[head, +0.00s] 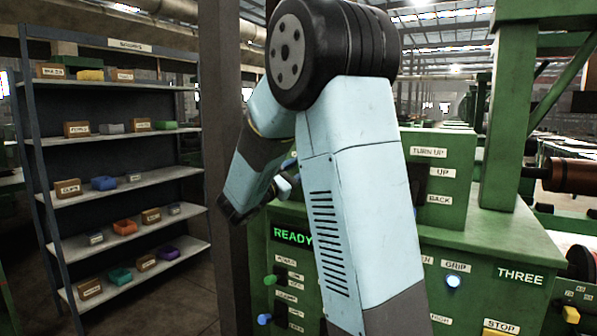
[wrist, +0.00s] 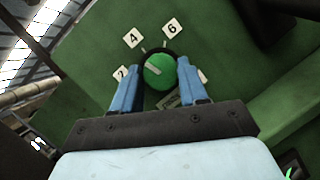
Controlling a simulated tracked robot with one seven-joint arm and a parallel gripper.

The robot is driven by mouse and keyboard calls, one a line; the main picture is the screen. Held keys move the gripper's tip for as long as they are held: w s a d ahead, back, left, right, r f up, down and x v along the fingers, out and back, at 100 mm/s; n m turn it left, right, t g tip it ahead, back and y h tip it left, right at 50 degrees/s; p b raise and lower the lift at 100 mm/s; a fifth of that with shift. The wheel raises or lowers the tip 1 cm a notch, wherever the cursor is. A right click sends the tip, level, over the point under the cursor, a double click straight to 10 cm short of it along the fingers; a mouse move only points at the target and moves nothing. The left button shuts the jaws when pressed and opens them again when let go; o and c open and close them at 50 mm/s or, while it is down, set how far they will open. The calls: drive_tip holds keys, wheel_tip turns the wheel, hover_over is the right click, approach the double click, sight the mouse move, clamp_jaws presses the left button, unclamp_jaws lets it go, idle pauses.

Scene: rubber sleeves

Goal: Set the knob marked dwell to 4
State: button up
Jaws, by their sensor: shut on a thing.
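In the wrist view a round green knob (wrist: 159,72) with a pale pointer line sits on a dark ring on a green panel. The pointer line lies left of the knob's middle, roughly toward 2. My gripper (wrist: 160,66) has its blue fingers on either side of the knob, shut on it. A nameplate (wrist: 171,101) below the knob is partly covered and unreadable. In the head view my arm hides the knob.
The green machine (head: 500,240) carries a READY display (head: 293,235), a green button (head: 270,280), blue buttons and a STOP label (head: 501,327). A shelf (head: 120,140) with boxes and coloured parts stands left, beside a dark post (head: 222,130).

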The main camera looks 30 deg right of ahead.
drive_tip(key=shift+m+g, duration=0.6)
drive_tip(key=shift+m, duration=0.8)
drive_tip(key=shift+f, duration=0.1)
drive_tip(key=o, duration=1)
drive_tip(key=shift+m, duration=0.3)
drive_tip(key=shift+o, duration=0.2)
drive_tip(key=v, duration=1.4)
drive_tip(key=shift+r, duration=0.3)
